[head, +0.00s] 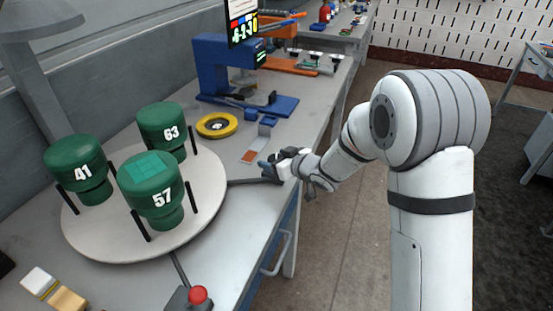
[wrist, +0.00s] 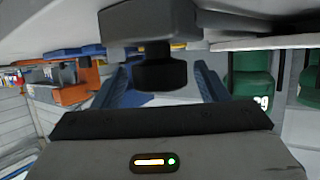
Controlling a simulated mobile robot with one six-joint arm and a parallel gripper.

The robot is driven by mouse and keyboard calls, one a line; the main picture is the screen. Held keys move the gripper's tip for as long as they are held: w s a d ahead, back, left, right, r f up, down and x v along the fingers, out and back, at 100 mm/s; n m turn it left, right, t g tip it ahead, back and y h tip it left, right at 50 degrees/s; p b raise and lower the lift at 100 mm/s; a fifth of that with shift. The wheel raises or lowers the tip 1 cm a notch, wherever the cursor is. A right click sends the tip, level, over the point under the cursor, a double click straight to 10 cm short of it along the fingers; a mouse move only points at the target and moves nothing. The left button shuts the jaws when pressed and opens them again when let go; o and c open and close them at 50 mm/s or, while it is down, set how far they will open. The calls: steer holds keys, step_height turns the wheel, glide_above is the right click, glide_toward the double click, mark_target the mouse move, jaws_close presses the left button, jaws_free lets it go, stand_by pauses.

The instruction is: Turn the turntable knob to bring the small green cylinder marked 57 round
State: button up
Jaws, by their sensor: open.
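A round pale turntable (head: 95,240) on the left of the bench carries three green cylinders. The one marked 57 (head: 152,200) stands at the front right, with a lighter green patch on top. The one marked 41 (head: 75,160) is at the left and the one marked 63 (head: 163,128) at the back. My gripper (head: 268,167) is right of the turntable, low over the bench edge. In the upside-down wrist view, my open gripper (wrist: 160,75) has a blue finger on each side of a dark knob (wrist: 160,74) on a grey box (wrist: 150,22). Contact cannot be told.
Small flat pieces (head: 250,156) lie close beyond my gripper.

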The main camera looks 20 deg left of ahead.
steer(key=c, duration=1)
steer(key=n+g+p, duration=0.1)
steer(key=p, duration=0.1)
steer(key=shift+r+y+p, duration=0.3)
steer(key=shift+p, duration=0.1)
steer(key=shift+f+n+g+p, duration=0.15)
steer(key=shift+n+g+p, duration=0.35)
steer(key=shift+g, duration=0.1)
steer(key=shift+f+n+g+y+p, duration=0.15)
steer(key=shift+n+g+y+p, duration=0.15)
steer(key=o, duration=1)
steer(key=shift+d, duration=0.1)
